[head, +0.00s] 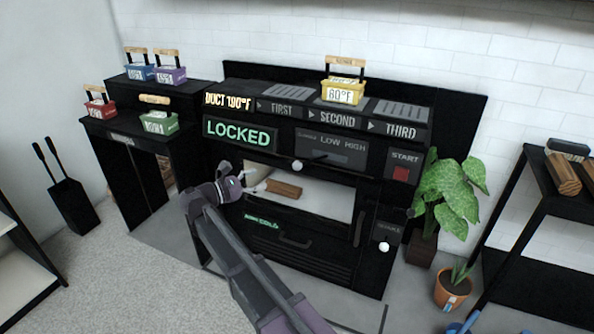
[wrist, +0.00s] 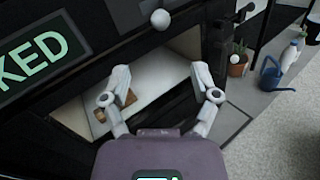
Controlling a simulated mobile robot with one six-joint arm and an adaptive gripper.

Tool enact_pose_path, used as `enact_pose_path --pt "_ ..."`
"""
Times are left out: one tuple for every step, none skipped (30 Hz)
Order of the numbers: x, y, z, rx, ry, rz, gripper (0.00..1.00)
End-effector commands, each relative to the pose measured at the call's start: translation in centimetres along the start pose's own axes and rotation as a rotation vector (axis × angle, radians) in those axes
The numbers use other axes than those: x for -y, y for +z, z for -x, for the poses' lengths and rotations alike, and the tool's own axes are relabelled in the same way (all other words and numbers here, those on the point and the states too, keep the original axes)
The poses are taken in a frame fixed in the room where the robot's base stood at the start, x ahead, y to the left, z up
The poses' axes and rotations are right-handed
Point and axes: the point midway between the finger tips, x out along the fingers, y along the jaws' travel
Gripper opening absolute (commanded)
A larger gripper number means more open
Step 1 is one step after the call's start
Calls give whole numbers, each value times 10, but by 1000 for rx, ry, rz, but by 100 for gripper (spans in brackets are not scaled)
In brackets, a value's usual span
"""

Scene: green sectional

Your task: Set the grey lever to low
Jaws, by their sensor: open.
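A dark panel marked LOW HIGH (head: 331,147) is on the front of the black machine in the head view. A pale grey ball knob (head: 297,166) stands out at its lower left edge; I cannot tell clearly how it joins the slot or which setting it marks. The knob also shows at the top of the wrist view (wrist: 160,19). My gripper (head: 238,182) is open and empty, left of and below the knob, in front of the machine's lit opening. In the wrist view, my gripper (wrist: 161,72) has its fingers spread, apart from the knob.
A green LOCKED sign (head: 238,132) is left of the panel. A wooden-looking block (head: 284,188) lies in the opening. A second pale knob (head: 384,246) is lower right, near the START button (head: 401,173). A yellow basket (head: 343,91) stands on top. Plants (head: 449,188) stand at right.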

Motion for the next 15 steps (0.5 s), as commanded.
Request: enact_pose_path --pt "0 0 0 0 0 0 78" --pt "0 1 0 0 0 0 78" --pt "0 1 0 0 0 0 78" --pt "0 1 0 0 0 0 78" --pt "0 1 0 -1 0 0 78" --pt "0 0 0 -1 0 0 78" --pt "0 0 0 -1 0 0 78" --pt "0 0 0 -1 0 -1 78" --pt "0 0 -1 -1 0 -1 78" --pt "0 0 -2 -1 0 -1 78" --pt "0 0 -2 -1 -1 -1 78" --pt "0 0 -4 -1 -1 -1 78" --pt "0 0 -5 -1 -1 -1 78" --pt "0 0 -6 -1 -1 -1 78" --pt "0 0 -9 -1 -1 -1 78"
